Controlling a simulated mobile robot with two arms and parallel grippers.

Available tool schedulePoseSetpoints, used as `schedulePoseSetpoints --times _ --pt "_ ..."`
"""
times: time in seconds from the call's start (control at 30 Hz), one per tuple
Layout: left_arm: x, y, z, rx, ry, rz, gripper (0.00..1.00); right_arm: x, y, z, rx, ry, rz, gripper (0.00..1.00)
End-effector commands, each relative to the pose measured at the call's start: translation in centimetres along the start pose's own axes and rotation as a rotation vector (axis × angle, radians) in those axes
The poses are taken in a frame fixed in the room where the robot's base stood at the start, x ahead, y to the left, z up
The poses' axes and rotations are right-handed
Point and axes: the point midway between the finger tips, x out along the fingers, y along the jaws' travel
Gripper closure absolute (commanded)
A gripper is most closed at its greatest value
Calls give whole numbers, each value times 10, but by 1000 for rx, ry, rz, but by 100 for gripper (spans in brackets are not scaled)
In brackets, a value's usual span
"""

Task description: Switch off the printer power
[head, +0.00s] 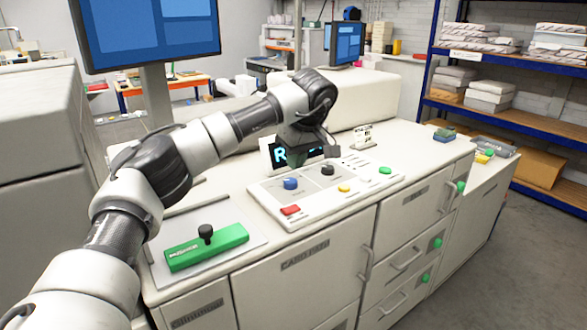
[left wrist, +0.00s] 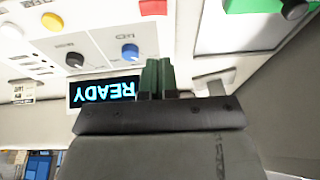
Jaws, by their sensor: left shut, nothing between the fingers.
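The printer's control panel (head: 320,188) lies on the white counter, with a blue knob (head: 291,184), a black knob (head: 327,170), a red button (head: 290,210), a yellow button (head: 344,188) and a green button (head: 385,170). The display (head: 275,155) behind it is partly hidden by my left gripper (head: 305,150); in the left wrist view the display (left wrist: 105,90) reads READY, upside down. My left gripper (left wrist: 158,68) is shut and empty, near the display and the blue knob (left wrist: 130,52). Panel labels are too small to read surely. My right gripper is not in view.
A green bar with a black knob (head: 207,248) lies on a plate at the counter's front left. A monitor (head: 150,30) stands at the back left. A small sign (head: 362,135) stands behind the panel. Drawers and cabinet doors are below. A shelf rack (head: 510,120) stands at right.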

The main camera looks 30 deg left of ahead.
Motion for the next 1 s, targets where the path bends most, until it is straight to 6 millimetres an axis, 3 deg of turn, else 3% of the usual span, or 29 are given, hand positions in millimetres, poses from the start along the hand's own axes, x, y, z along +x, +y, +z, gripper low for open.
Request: schedulePoseSetpoints --times 0.3,0.5,0.7,1.0 --pt "67 -1 0 2 -2 -5 100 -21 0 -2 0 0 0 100" --pt "99 -3 6 2 -2 -2 100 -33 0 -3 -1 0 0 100" --pt "116 -4 11 2 -1 -1 100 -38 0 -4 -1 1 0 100" --pt "119 -4 12 1 -1 0 100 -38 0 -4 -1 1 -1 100"
